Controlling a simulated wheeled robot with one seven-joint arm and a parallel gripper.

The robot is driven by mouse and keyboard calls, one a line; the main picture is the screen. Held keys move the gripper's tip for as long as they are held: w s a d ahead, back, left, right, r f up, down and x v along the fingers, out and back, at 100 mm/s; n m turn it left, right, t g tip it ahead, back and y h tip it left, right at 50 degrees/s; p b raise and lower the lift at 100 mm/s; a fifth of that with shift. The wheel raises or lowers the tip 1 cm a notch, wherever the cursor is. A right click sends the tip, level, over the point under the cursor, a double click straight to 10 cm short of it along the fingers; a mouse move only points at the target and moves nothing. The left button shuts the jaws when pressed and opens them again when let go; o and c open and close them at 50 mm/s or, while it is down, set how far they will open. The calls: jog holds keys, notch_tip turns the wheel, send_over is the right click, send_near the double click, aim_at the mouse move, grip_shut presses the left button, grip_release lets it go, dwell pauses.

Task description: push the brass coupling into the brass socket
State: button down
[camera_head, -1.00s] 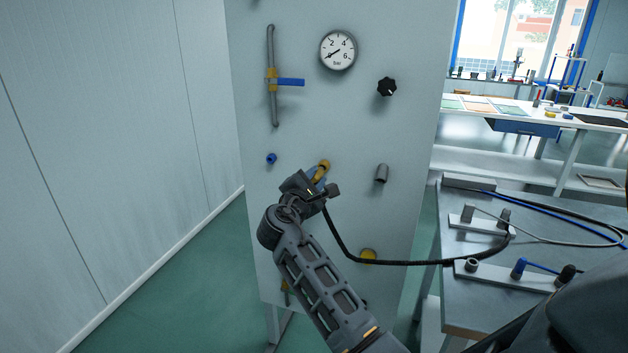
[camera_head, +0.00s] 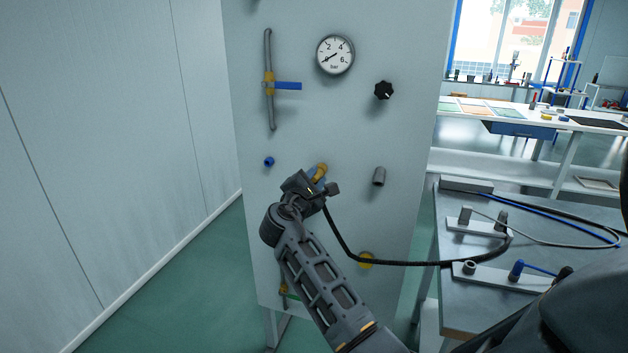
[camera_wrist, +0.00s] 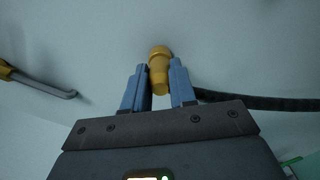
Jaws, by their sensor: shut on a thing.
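My gripper (camera_head: 314,182) is at the upright grey panel, below the gauge. In the wrist view, its two blue fingers (camera_wrist: 160,78) are shut on a brass piece, the brass coupling (camera_wrist: 160,82). A wider brass end (camera_wrist: 160,53) lies beyond the fingertips, in line with the coupling and against the panel. It looks like the brass socket, and brass also shows just past the fingers in the head view (camera_head: 321,169). I cannot tell how deep the coupling sits or whether a gap is left.
A black hose (camera_head: 400,263) runs from my gripper to the bench (camera_head: 480,312) on the right.

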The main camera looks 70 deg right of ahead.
jog(key=shift+d, duration=0.2)
jog(key=c, duration=0.8)
grip_release()
jog(key=shift+a, duration=0.1)
jog(key=shift+s+a+b, duration=0.15)
jog(key=shift+a+b, duration=0.15)
jog(key=shift+a, duration=1.6)
jog(key=shift+s+a+b, duration=0.15)
jog(key=shift+a+b, duration=0.15)
jog(key=shift+a, duration=1.6)
